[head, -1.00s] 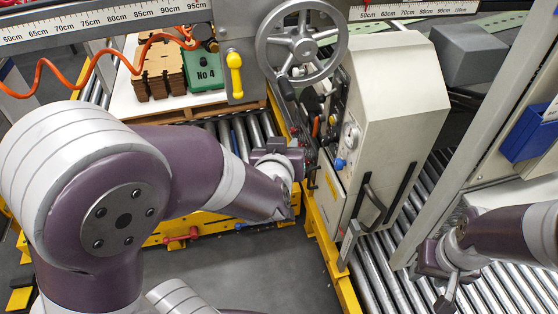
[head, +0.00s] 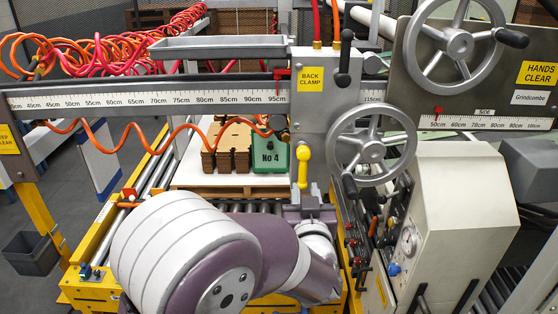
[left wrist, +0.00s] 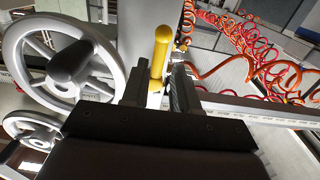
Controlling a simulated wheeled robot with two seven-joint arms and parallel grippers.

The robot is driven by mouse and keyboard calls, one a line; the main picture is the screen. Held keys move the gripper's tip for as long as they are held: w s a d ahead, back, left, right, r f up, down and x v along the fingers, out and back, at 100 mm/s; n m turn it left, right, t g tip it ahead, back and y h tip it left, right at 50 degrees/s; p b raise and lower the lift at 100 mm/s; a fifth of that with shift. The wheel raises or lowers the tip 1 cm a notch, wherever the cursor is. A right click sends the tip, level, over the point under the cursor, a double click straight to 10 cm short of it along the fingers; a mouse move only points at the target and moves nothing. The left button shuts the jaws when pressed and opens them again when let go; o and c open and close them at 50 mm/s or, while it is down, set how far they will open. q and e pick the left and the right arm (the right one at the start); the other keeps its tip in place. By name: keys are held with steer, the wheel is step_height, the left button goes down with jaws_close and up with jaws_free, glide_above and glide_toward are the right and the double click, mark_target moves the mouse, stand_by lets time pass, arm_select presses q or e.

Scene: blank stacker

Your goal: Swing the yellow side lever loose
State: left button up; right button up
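The yellow side lever (head: 302,167) hangs from the grey post under the "BACK CLAMP" sign, knob end down. My left gripper (head: 310,203) is just below the lever in the head view. In the left wrist view my left gripper (left wrist: 160,75) is open, with a gap beside the lever. I cannot tell whether a finger touches it. My right gripper is in neither view.
A spoked handwheel (head: 372,145) is close to the right of the lever. The green "No 4" block (head: 270,153) and brown stacks (head: 232,148) stand behind to the left. An orange coiled hose (head: 150,130) hangs left. A beige machine housing (head: 455,220) stands right.

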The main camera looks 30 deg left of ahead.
mark_target(302, 175)
arm_select(q)
steer(key=shift+w+a, duration=0.3)
steer(key=shift+w, duration=0.2)
steer(key=shift+b+x, duration=0.35)
steer(key=shift+x, duration=1.7)
steer(key=shift+w+a+r+p, duration=0.15)
steer(key=shift+r+p, duration=0.05)
steer(key=shift+p, duration=0.1)
steer(key=s+a+r+m+p, duration=0.3)
steer(key=a+r+m+p, duration=0.15)
steer(key=m+p, duration=1.1)
steer(key=s+d+m+b, duration=0.1)
steer(key=s+d, duration=0.4)
steer(key=s, duration=0.2)
steer(key=shift+s, duration=0.2)
steer(key=shift+f, duration=0.2)
